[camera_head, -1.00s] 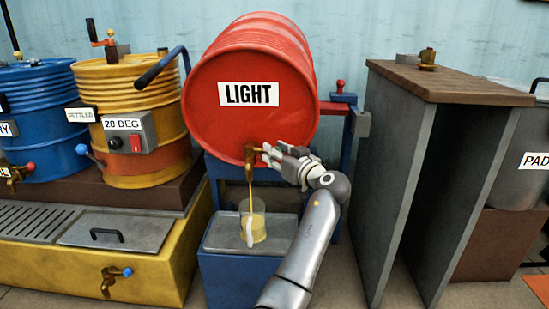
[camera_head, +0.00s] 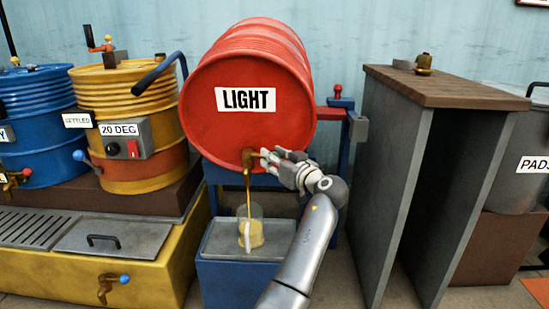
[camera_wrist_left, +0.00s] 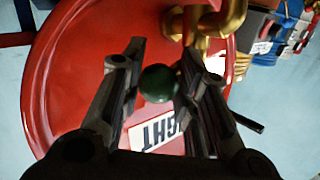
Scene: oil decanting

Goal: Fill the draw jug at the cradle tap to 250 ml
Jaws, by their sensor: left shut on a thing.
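The red drum (camera_head: 245,105) labelled LIGHT lies on its side on a blue cradle. Its brass tap (camera_head: 248,158) points down, and a thin amber stream falls from it into the clear draw jug (camera_head: 256,212). The jug stands upright under the tap, with yellow oil in its lower part; I cannot read a scale. My left gripper (camera_head: 274,158) is at the tap's right side, shut on the tap handle. In the left wrist view the handle's dark green knob (camera_wrist_left: 158,83) sits between the fingers. My right gripper is not in view.
The jug stands on a grey-topped blue block (camera_head: 225,245). A yellow drum (camera_head: 140,105) and a blue drum (camera_head: 38,120) stand at the left above a yellow bench with a drain grate (camera_head: 35,228). A wood-topped grey stand (camera_head: 450,90) is at the right.

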